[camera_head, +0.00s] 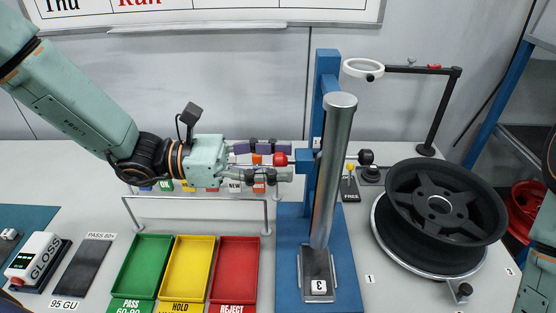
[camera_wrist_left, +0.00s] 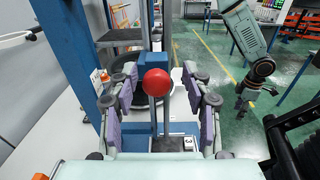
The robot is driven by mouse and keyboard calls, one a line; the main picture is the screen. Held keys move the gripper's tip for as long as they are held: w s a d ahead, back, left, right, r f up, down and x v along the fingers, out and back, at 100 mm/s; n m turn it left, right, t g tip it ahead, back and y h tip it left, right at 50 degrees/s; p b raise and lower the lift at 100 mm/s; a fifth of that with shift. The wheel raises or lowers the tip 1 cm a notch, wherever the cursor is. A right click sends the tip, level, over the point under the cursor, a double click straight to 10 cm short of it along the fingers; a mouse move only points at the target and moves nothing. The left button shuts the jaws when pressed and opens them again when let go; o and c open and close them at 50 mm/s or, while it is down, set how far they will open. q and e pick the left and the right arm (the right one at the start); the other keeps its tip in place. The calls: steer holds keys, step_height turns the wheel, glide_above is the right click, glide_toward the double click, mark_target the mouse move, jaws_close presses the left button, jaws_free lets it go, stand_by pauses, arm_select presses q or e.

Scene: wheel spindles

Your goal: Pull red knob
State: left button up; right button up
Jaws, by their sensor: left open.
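The red knob (camera_head: 281,159) is a small ball at the side of the blue stand (camera_head: 327,70). My left gripper (camera_head: 289,161) reaches in from the left and is open, its fingers level. One finger is above the knob and one below in the head view. In the left wrist view, the red knob (camera_wrist_left: 156,83) sits between the two spread finger pads of my left gripper (camera_wrist_left: 160,92), with gaps on both sides.
A black wheel (camera_head: 445,205) rests at the right. Green (camera_head: 127,285), yellow (camera_head: 174,285) and red (camera_head: 221,285) trays lie below my left arm. A low rail (camera_head: 196,199) runs behind them.

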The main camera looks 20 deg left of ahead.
arm_select(q)
steer(key=shift+w+d, duration=0.1)
steer(key=shift+d, duration=0.4)
steer(key=shift+w+f, duration=0.15)
steer(key=shift+w, duration=0.25)
steer(key=shift+a, duration=0.25)
steer(key=shift+c, duration=0.4)
steer(key=shift+s+d, duration=0.1)
steer(key=shift+s, duration=0.3)
steer(key=c, duration=0.3)
steer(key=shift+c, duration=0.8)
steer(key=shift+w, duration=0.3)
steer(key=shift+c, duration=1.4)
steer(key=shift+s+d, duration=0.1)
steer(key=shift+s, duration=0.05)
jaws_close()
